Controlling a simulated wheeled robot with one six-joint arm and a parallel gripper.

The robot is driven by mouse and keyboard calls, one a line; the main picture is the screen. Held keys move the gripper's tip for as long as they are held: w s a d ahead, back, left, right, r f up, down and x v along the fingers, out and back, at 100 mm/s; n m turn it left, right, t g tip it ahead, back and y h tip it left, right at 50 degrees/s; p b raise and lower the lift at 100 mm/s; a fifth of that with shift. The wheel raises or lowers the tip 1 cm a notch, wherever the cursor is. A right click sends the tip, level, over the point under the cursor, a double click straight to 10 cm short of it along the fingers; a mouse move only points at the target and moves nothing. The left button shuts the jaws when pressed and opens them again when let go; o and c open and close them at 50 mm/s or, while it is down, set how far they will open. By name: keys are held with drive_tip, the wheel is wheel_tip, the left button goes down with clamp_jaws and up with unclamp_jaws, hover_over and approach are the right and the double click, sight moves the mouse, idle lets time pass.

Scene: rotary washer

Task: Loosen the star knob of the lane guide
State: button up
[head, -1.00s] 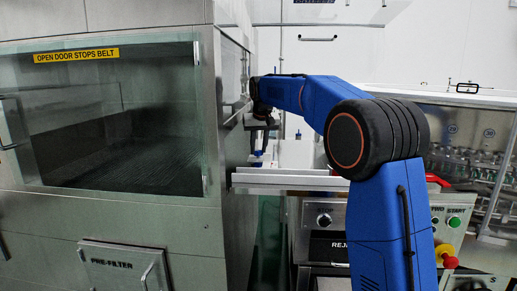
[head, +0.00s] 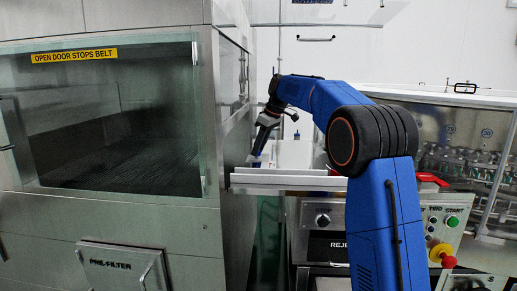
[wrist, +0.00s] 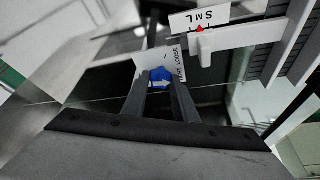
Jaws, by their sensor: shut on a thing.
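The blue star knob (wrist: 160,76) is between my fingertips in the wrist view, with a white arrow mark on it. A white plate (wrist: 180,66) beside it carries the word LOOSE and other lettering, partly hidden. My gripper (wrist: 161,88) is shut on the knob. In the head view my gripper (head: 257,153) points down at the end of the white lane guide rail (head: 285,179), and the knob is mostly hidden there.
A white scale with the letters S M L (wrist: 199,19) and a red pointer (wrist: 200,29) is close to the knob. The washer cabinet (head: 222,110) stands close on the left. A control panel (head: 446,225) is on the right.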

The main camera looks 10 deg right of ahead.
drive_tip(key=shift+w+d+n+g+y, duration=0.1)
drive_tip(key=shift+n+g+y, duration=0.15)
drive_tip(key=shift+n, duration=0.7)
drive_tip(key=shift+w+n+g+y, duration=0.15)
drive_tip(key=shift+n+g, duration=0.2)
drive_tip(key=shift+n, duration=0.6)
drive_tip(key=o, duration=1.1)
drive_tip(key=shift+c, duration=0.2)
drive_tip(key=shift+r, duration=0.1)
drive_tip(key=shift+s+d+r, duration=0.1)
drive_tip(key=shift+d+r, duration=0.1)
drive_tip(key=shift+r, duration=0.05)
drive_tip(key=s+d, duration=0.1)
drive_tip(key=d, duration=0.2)
drive_tip(key=s+d, duration=0.1)
drive_tip(key=d, duration=0.3)
drive_tip(key=s+d, duration=0.2)
drive_tip(key=d, duration=0.2)
drive_tip(key=shift+s+d+r, duration=0.1)
drive_tip(key=shift+d+r, duration=0.1)
